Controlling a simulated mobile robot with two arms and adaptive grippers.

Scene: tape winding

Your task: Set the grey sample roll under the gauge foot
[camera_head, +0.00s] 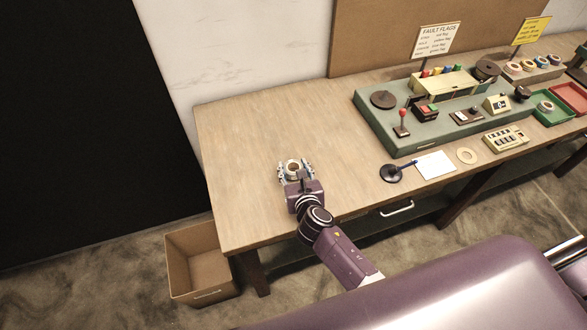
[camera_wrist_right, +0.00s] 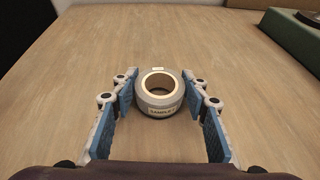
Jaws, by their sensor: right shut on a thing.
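The grey sample roll (camera_head: 293,164) is at the left part of the wooden table. In the right wrist view it is a grey ring (camera_wrist_right: 159,93) with a pale core and a "SAMPLE" label facing me. My right gripper (camera_head: 295,172) is shut on the roll, with its blue-padded fingers on either side of it; the gripper also shows in the wrist view (camera_wrist_right: 159,98). I cannot tell for certain whether the roll touches the table. My left gripper is not in view. I cannot make out the gauge foot for certain among the small devices on the right.
A green bench unit (camera_head: 375,115) with a red-knobbed lever (camera_head: 402,124) and several devices stands on the right. A black round base (camera_head: 391,173), a white sheet (camera_head: 435,164) and a tan ring (camera_head: 467,155) lie before it. The left tabletop (camera_head: 250,130) is clear. A cardboard box (camera_head: 200,265) is on the floor.

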